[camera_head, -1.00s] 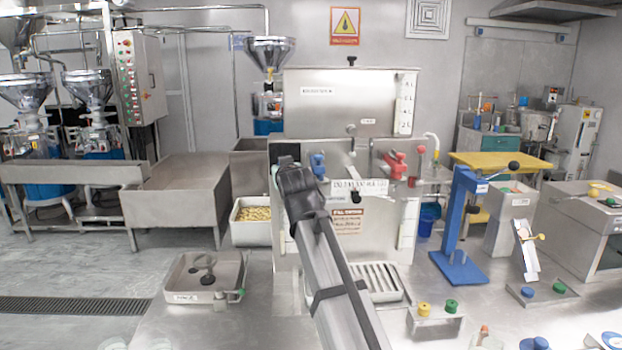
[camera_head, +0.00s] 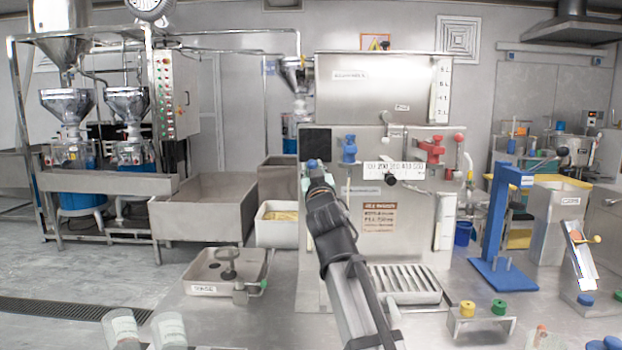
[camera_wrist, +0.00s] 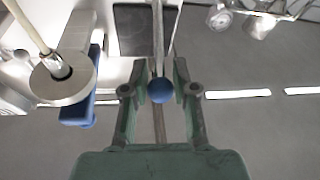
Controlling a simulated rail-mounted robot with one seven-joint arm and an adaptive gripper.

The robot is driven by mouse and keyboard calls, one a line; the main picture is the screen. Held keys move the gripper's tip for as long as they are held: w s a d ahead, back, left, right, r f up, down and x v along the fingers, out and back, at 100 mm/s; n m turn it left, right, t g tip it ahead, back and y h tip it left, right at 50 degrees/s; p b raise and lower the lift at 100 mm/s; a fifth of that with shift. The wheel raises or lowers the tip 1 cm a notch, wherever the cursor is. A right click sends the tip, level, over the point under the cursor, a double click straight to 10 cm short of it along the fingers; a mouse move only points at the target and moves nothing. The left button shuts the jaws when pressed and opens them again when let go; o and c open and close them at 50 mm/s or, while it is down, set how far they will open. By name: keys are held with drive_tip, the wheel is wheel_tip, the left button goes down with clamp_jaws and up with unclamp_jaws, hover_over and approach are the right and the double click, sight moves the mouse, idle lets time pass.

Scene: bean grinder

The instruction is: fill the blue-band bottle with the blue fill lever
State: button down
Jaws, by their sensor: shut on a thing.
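The steel filling machine (camera_head: 380,95) stands in the middle of the head view. A blue ball knob on a thin metal rod, taken as the blue fill lever (camera_head: 312,164), shows at my gripper's tip, left of the blue valve (camera_head: 349,149). In the wrist view the blue knob (camera_wrist: 160,90) sits between my fingers, and my gripper (camera_wrist: 159,88) is shut on it. In the head view my gripper (camera_head: 318,180) is in front of the machine's left side. Clear bottles (camera_head: 123,328) stand at the bottom left; no blue band shows on them. My arm hides part of the machine's lower front.
A red valve (camera_head: 432,150) is on the machine's right. A slatted drip tray (camera_head: 405,283) lies below. A blue press stand (camera_head: 497,225), a rack with yellow and green knobs (camera_head: 482,318) and a steel tray (camera_head: 225,272) stand on the worktop.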

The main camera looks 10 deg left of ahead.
drive_tip(key=f+b, duration=0.3)
drive_tip(key=shift+s+d+f, duration=0.1)
drive_tip(key=shift+s+f, duration=0.05)
drive_tip(key=shift+s, duration=0.1)
idle(1.4)
drive_tip(key=c, duration=0.9)
unclamp_jaws()
drive_tip(key=shift+a, duration=0.35)
drive_tip(key=shift+d, duration=0.2)
drive_tip(key=v, duration=1.2)
